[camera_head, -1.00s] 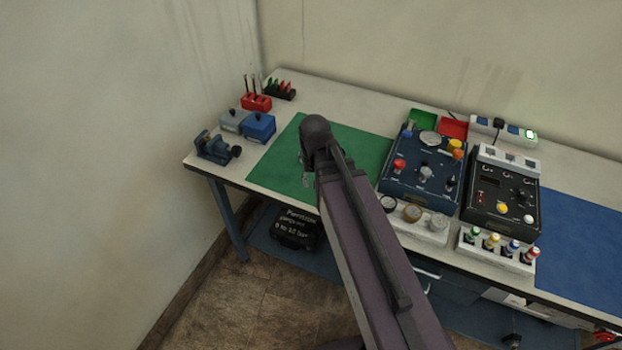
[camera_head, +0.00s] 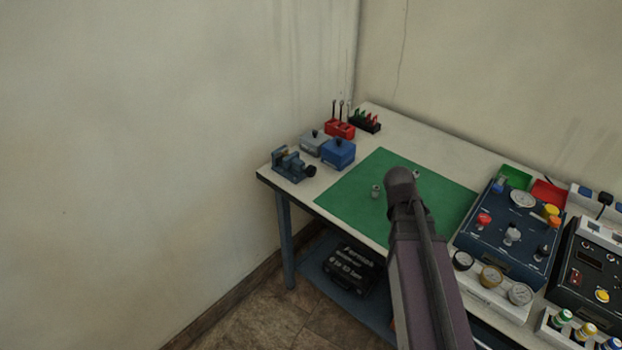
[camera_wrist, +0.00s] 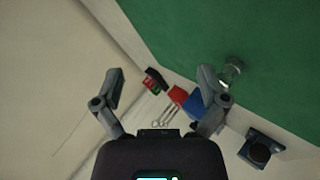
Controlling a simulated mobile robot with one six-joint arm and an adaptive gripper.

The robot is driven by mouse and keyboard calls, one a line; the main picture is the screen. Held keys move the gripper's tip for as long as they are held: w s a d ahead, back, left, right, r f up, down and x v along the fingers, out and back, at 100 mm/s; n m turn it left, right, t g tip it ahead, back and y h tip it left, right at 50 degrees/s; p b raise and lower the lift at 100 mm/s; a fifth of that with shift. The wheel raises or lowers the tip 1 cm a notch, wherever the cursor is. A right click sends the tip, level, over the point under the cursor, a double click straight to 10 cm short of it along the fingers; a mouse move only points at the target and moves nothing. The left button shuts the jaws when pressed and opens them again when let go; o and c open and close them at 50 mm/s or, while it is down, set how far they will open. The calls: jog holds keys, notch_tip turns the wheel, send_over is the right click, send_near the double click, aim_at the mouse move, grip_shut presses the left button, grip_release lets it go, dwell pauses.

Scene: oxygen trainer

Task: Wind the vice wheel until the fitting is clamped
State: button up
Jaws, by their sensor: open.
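The vice (camera_head: 288,163) is a small blue-grey bench vice at the left front corner of the table. Its dark wheel (camera_head: 311,170) faces right. In the wrist view the vice (camera_wrist: 262,146) shows at the lower right. A small metal fitting (camera_head: 376,191) stands on the green mat, apart from the vice; what seems the same piece shows in the wrist view (camera_wrist: 232,72). A second small pale piece (camera_head: 416,173) is partly behind my arm. My gripper (camera_wrist: 160,80) is open and empty, above the table and well right of the vice; the head view hides its fingers.
A grey box (camera_head: 312,144) and a blue box (camera_head: 338,153) stand just behind the vice. A red tool holder (camera_head: 340,130) and a black rack (camera_head: 366,122) are farther back. The dark blue panel (camera_head: 510,232) stands right of the green mat (camera_head: 350,200). A wall rises left of the table.

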jog(key=w+a+r+n+t+b, duration=0.1)
jog(key=w+r+n+t+b, duration=0.2)
jog(key=w+n+t+b, duration=0.45)
jog(key=n+g+y+b, duration=0.65)
jog(key=n+y, duration=1.15)
jog(key=n, duration=1.5)
send_near(313, 172)
jog(key=shift+s+d+f+t+b, duration=0.3)
jog(key=shift+s+d+b, duration=0.1)
jog(key=shift+s+d, duration=0.15)
jog(key=shift+s+d+f+t+b, duration=0.15)
jog(key=shift+s+d+t+b, duration=0.15)
jog(key=shift+s+d+b, duration=0.2)
jog(key=shift+w, duration=0.1)
jog(key=shift+r+x, duration=0.2)
jog(key=shift+x, duration=6.65)
jog(key=c, duration=1.1)
